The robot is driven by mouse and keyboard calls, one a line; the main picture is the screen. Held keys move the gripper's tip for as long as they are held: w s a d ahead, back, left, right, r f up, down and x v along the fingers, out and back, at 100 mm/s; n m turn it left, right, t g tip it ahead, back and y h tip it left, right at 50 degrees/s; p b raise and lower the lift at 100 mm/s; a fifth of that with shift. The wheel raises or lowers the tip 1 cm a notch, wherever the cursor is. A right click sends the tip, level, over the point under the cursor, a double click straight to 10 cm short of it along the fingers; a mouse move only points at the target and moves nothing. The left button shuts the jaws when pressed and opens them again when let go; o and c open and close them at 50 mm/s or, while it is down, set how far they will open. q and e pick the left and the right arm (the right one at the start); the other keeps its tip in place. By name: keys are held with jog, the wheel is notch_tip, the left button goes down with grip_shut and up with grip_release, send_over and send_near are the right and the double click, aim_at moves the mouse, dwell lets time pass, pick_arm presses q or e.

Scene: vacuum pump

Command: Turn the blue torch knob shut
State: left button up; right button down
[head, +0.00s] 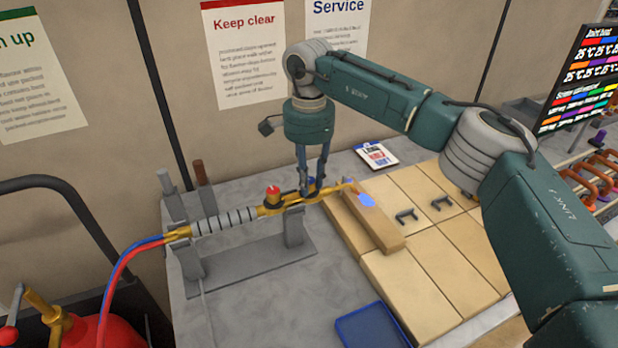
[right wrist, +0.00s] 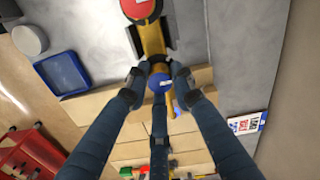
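The brass torch (head: 330,190) lies in a grey stand, with a blue flame (head: 367,199) at its tip. Its blue knob (head: 311,183) is partly hidden by my right gripper (head: 312,187), which points down over it. In the right wrist view the blue knob (right wrist: 158,84) sits between the spread fingers of the right gripper (right wrist: 158,80). Gaps show between the knob and the left and right fingertips, so the gripper looks open around it. A red knob (head: 272,192) is further left on the torch. My left gripper is not in view.
Red and blue hoses (head: 135,250) run from the torch's left end towards a red tank (head: 90,332). Tan blocks (head: 420,265) lie right of the torch, near the flame. A blue tray (head: 372,328) is at the front, and a card (head: 376,154) lies behind.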

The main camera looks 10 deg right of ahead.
jog(key=shift+m, duration=0.5)
jog(key=m+b, duration=0.2)
jog(key=m, duration=0.1)
jog(key=m+b, duration=0.1)
jog(key=m, duration=0.3)
jog(key=shift+m, duration=0.3)
jog(key=m+b, duration=0.1)
jog(key=m, duration=0.3)
jog(key=shift+m, duration=0.3)
jog(key=m+b, duration=0.1)
jog(key=m, duration=0.3)
jog(key=shift+m, duration=0.6)
